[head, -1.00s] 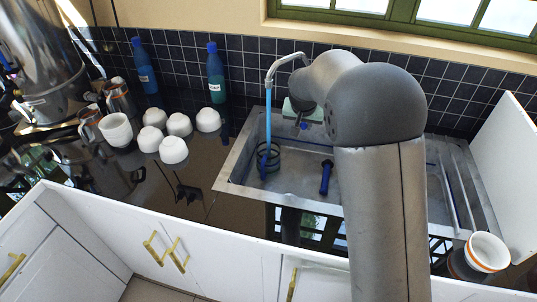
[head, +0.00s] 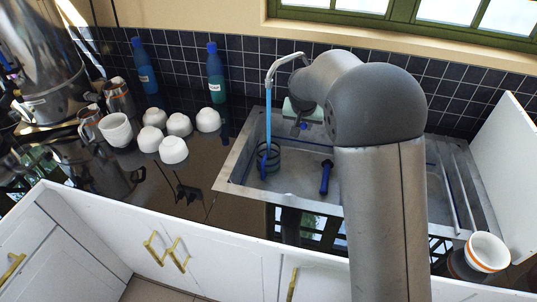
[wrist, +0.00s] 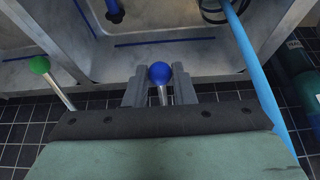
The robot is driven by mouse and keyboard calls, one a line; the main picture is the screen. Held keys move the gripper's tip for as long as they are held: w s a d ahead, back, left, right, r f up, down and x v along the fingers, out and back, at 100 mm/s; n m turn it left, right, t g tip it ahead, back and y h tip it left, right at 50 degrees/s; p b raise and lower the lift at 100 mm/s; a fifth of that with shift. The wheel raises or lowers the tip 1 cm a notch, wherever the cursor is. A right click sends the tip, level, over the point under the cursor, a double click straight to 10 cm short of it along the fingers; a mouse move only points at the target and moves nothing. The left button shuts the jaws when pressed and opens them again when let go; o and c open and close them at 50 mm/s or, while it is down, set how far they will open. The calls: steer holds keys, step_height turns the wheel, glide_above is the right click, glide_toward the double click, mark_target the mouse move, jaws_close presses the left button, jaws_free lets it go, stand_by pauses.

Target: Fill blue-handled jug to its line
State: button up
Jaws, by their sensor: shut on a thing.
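The jug (head: 270,157) stands in the left part of the sink, with its blue handle (head: 262,165) facing the front left. A light-blue water stream (head: 268,115) runs from the curved tap (head: 270,72) down into it. Only part of the jug (wrist: 212,14) shows at the top of the wrist view. The water level and the line are too small to read. My gripper (wrist: 159,76) is shut on a blue ball knob (wrist: 159,71) on a metal lever behind the sink. In the head view my arm partly hides the gripper (head: 303,125).
A green ball knob (wrist: 39,65) is on another lever left of my gripper in the wrist view. A blue upright piece (head: 326,177) stands in the sink. White bowls (head: 173,150), bottles (head: 216,75) and metal pitchers (head: 90,124) are on the left counter. An orange-striped bowl (head: 487,252) is at right.

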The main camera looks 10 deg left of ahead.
steer(key=shift+f, duration=0.1)
steer(key=shift+w+f+b, duration=0.2)
steer(key=shift+f+b, duration=0.6)
steer(key=shift+f, duration=0.25)
steer(key=shift+w+f+b, duration=0.2)
steer(key=shift+f+b, duration=0.6)
steer(key=shift+f, duration=0.2)
steer(key=o, duration=0.9)
steer(key=shift+r, duration=0.1)
steer(key=b+v, duration=0.1)
steer(key=v, duration=1.6)
steer(key=shift+s+r, duration=0.1)
